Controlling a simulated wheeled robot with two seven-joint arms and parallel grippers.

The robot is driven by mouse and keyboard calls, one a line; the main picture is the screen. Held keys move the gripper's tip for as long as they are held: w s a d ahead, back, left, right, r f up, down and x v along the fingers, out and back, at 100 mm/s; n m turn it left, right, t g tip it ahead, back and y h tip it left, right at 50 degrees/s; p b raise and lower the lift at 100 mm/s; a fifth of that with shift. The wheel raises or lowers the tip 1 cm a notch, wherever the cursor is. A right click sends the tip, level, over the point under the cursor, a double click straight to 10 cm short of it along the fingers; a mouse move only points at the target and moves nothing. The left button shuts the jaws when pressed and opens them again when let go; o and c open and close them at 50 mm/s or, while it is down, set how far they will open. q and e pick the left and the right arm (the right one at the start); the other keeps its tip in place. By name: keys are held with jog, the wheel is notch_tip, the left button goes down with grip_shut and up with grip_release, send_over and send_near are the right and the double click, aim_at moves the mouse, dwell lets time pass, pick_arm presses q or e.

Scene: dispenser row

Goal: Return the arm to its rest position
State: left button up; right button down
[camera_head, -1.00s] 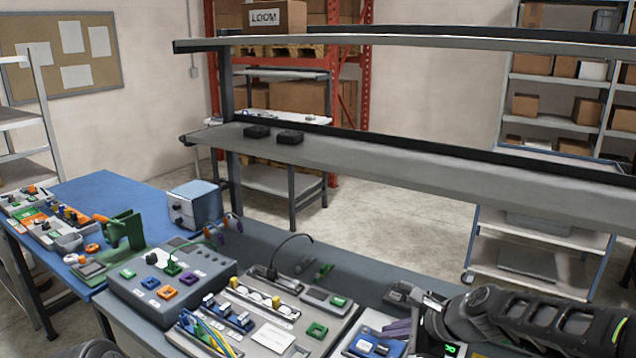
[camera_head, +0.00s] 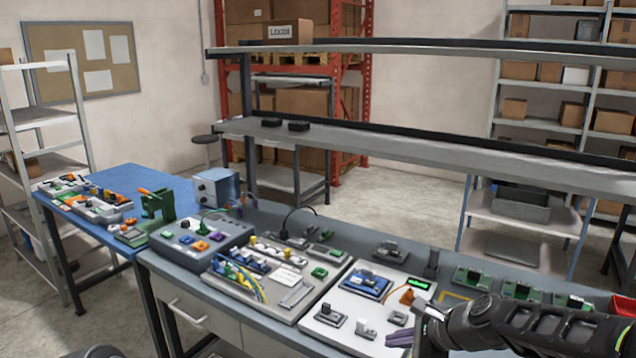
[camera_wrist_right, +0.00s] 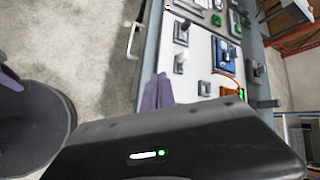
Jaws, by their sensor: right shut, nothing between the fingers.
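My right arm comes in from the lower right in the head view. Its gripper (camera_head: 399,339) has purple fingers, together with nothing between them, beside the front right part of the white board (camera_head: 345,301). In the right wrist view the purple fingers (camera_wrist_right: 157,92) show over the bench's front edge, next to the board.
A grey bench carries a grey box with coloured sockets (camera_head: 200,240), a board with wires (camera_head: 262,285) and green circuit boards (camera_head: 520,290). A red bin (camera_head: 622,305) stands at the far right. A long shelf (camera_head: 400,150) spans above. Floor in front is clear.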

jog(key=s+a+f+n+g, duration=0.1)
jog(key=s+f+n, duration=0.15)
jog(key=f, duration=0.55)
jog(key=s+a+f+n+g+h, duration=0.15)
jog(key=s+f, duration=0.25)
jog(key=f, duration=0.4)
jog(key=s+a+f+n+g, duration=0.1)
jog(key=s+a+f+n, duration=0.2)
jog(key=f, duration=0.5)
jog(key=s+a+f+n+g, duration=0.1)
jog(key=s+f+n, duration=0.4)
jog(key=s, duration=0.5)
jog(key=s+a+f+n+g, duration=0.1)
jog(key=s+f+n, duration=0.4)
jog(key=s, duration=0.6)
notch_tip(320, 180, down, 3)
jog(key=shift+a+r+g, duration=0.15)
jog(key=shift+a+g, duration=0.2)
jog(key=shift+g, duration=0.3)
